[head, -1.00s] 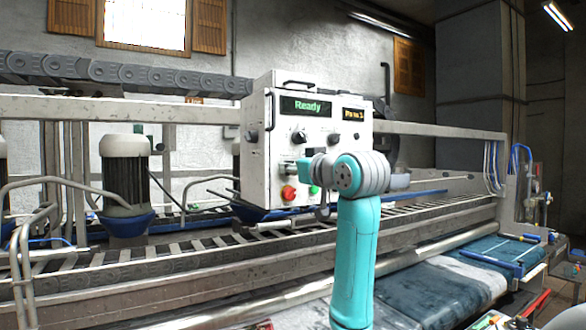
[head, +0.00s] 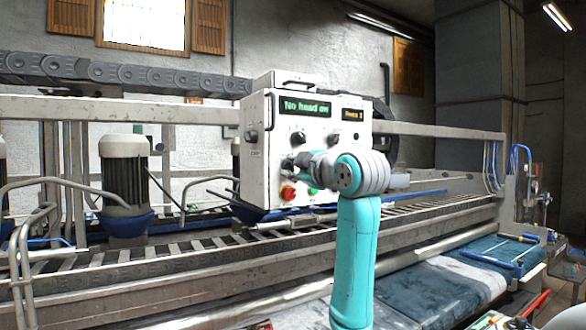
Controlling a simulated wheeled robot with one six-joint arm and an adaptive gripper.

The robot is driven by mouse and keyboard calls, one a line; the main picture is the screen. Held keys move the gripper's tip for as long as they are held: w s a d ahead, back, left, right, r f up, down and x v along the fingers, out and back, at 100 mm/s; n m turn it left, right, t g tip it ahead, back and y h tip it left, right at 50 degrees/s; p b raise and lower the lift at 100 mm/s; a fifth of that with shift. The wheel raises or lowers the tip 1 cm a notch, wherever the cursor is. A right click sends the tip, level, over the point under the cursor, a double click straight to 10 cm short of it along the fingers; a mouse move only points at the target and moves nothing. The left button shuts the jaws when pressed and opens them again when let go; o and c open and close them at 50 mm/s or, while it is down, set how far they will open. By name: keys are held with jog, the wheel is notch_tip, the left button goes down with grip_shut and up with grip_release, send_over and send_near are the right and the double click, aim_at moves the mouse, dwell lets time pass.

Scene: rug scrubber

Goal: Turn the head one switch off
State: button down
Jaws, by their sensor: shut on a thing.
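A white control box (head: 265,175) hangs in front of the machine's rail. Its green display (head: 305,107) reads "No head on". A small dark switch (head: 287,164) is on the left of its front, above the red button. My gripper (head: 295,163) reaches in from the right and is shut on this switch. The fingers are small here and partly hide the switch, so its angle cannot be told. Its label cannot be read.
Black knobs (head: 298,137) sit above my gripper. A red button (head: 288,192) and a green button (head: 313,190) sit close below it. The conveyor (head: 150,258) runs under the box. A blue carpet (head: 425,293) lies at the lower right.

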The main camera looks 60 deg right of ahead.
jog(key=shift+n, duration=2.1)
jog(key=c, duration=0.9)
grip_release()
jog(key=v, duration=1.2)
